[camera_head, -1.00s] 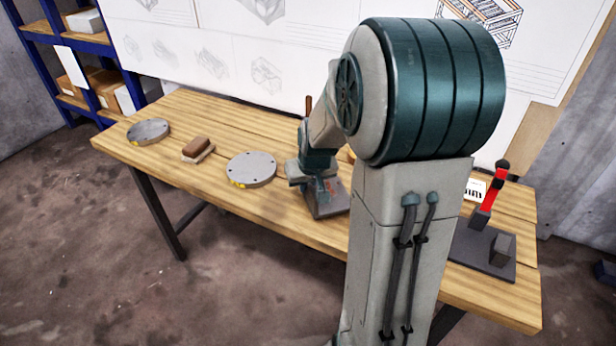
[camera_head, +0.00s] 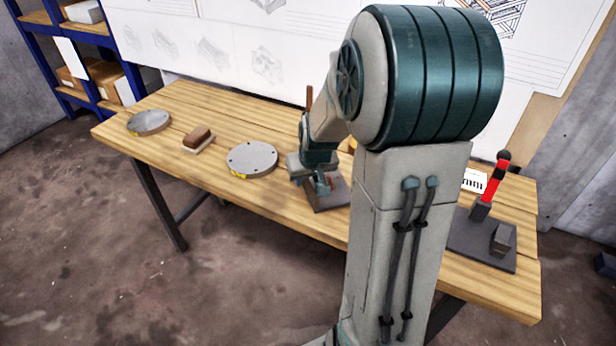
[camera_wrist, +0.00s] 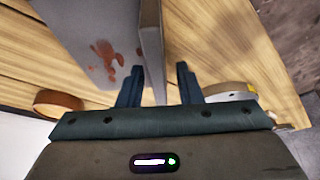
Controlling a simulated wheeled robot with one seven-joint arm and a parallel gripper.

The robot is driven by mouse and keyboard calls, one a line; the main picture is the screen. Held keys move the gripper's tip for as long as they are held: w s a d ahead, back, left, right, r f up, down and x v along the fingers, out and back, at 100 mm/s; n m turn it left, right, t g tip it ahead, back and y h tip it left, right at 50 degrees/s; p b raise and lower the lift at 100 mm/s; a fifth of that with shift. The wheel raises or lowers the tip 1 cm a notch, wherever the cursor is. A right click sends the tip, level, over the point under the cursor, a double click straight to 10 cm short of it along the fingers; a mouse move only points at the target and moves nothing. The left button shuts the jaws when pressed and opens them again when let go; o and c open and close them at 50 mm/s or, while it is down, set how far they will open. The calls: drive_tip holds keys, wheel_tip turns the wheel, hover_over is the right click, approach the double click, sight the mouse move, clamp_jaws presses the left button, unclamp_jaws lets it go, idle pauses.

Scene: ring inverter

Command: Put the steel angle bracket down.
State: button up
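The steel angle bracket (camera_head: 333,198) rests on the wooden bench, partly hidden by my gripper and arm. In the wrist view its flat grey leg (camera_wrist: 85,45) has reddish-brown stains, and its other leg (camera_wrist: 152,45) stands up between my fingers. My gripper (camera_head: 321,188) is low over the bracket. In the wrist view my gripper (camera_wrist: 158,84) has its fingers apart on either side of the upright leg. A clear gap shows between that leg and the right finger; the left finger is close to it, and I cannot tell whether they touch.
Two round grey metal discs, a near one (camera_head: 252,159) and a far one (camera_head: 148,122), lie on the bench (camera_head: 225,190) to the left. A brown block-like brush (camera_head: 197,139) lies between them. A dark plate with a red-handled part (camera_head: 491,190) stands at the right. Bare bench lies in front of the discs.

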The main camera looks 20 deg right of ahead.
drive_tip(key=p+v, duration=0.2)
drive_tip(key=v, duration=0.9)
drive_tip(key=shift+s+r, duration=0.1)
drive_tip(key=shift+r, duration=0.15)
drive_tip(key=shift+s+a+r, duration=0.1)
drive_tip(key=shift+s+r, duration=0.1)
drive_tip(key=s+a+g, duration=0.1)
drive_tip(key=s+a, duration=0.3)
drive_tip(key=s, duration=0.3)
drive_tip(key=s+a+n+g, duration=0.1)
drive_tip(key=s+a, duration=0.4)
drive_tip(key=s, duration=0.2)
drive_tip(key=shift+s+a+f+g+y, duration=0.3)
drive_tip(key=shift+f, duration=0.2)
